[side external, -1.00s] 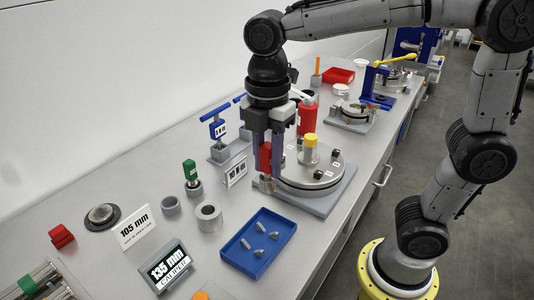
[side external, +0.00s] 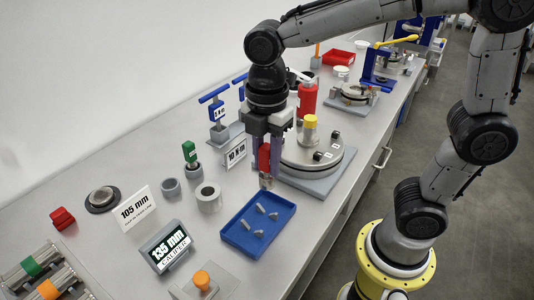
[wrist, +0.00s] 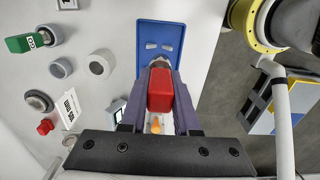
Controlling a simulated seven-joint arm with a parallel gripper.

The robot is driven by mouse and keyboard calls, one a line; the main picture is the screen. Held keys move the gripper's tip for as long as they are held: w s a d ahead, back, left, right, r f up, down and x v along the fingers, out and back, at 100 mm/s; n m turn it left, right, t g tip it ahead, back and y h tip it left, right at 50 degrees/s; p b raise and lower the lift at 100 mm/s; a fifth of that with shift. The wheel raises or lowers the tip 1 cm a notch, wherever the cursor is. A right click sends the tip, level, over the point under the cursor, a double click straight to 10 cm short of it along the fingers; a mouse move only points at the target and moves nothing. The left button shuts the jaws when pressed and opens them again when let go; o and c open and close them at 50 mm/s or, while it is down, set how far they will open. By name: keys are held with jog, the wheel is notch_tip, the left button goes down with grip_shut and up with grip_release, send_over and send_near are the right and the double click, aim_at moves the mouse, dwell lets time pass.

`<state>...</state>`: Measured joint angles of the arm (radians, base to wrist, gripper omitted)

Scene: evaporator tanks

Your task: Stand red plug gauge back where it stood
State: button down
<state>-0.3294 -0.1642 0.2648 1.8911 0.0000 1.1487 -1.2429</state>
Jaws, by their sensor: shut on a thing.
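My gripper (side external: 264,172) is shut on the red plug gauge (side external: 264,157), which hangs upright between the fingers with its metal end down. In the wrist view the gauge's red handle (wrist: 160,90) fills the gap between the jaws. A small empty-looking grey cup (side external: 171,187) stands to the left. The green plug gauge (side external: 189,152) stands upright in a similar grey holder (side external: 194,172) behind it.
A thick grey ring (side external: 208,198) stands left of the tray. A round plate fixture (side external: 330,166) with a yellow-topped post is close on the right.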

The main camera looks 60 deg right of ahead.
aim_at(268, 178)
jog(key=shift+f, duration=2.3)
jog(key=shift+s, duration=0.1)
jog(key=w+a+r, duration=0.2)
jog(key=w+r, duration=0.1)
jog(key=w, duration=0.4)
jog(key=w+a+r, duration=0.2)
jog(key=w+r, duration=0.1)
jog(key=w, duration=0.4)
jog(key=w+a+f, duration=0.2)
jog(key=w, duration=0.6)
jog(key=shift+w+a+f, duration=0.15)
jog(key=shift+w+f, duration=0.25)
jog(key=shift+f, duration=1.05)
jog(key=shift+w+a+f, duration=0.2)
jog(key=shift+w+f, duration=0.2)
jog(key=shift+f, duration=1.1)
jog(key=shift+w+a+f, duration=0.15)
jog(key=shift+w+f, duration=0.25)
jog(key=shift+f, duration=1.05)
